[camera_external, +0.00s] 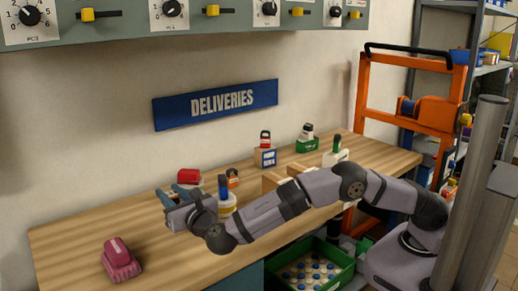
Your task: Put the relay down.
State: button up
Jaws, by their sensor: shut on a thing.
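My gripper (176,194) is low over the left half of the wooden bench, its fingers turned away from the camera. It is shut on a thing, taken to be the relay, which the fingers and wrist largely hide. A red block (188,176) shows right at the fingertips; I cannot tell whether it is the held relay or stands behind on the bench. A white item with a blue top (223,186) is just right of the gripper.
A crimson object (120,260) lies on the bench (70,235) at the front left, with bare wood around it. A green crate (335,269) is below the bench edge.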

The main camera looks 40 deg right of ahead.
jog(key=shift+f, duration=2.3)
jog(key=shift+f, duration=0.1)
jog(key=shift+f, duration=0.15)
jog(key=o, duration=1.1)
jog(key=shift+c, duration=0.2)
jog(key=shift+r, duration=0.3)
jog(key=s+b, duration=0.1)
jog(key=s, duration=1.1)
jog(key=shift+f, duration=0.1)
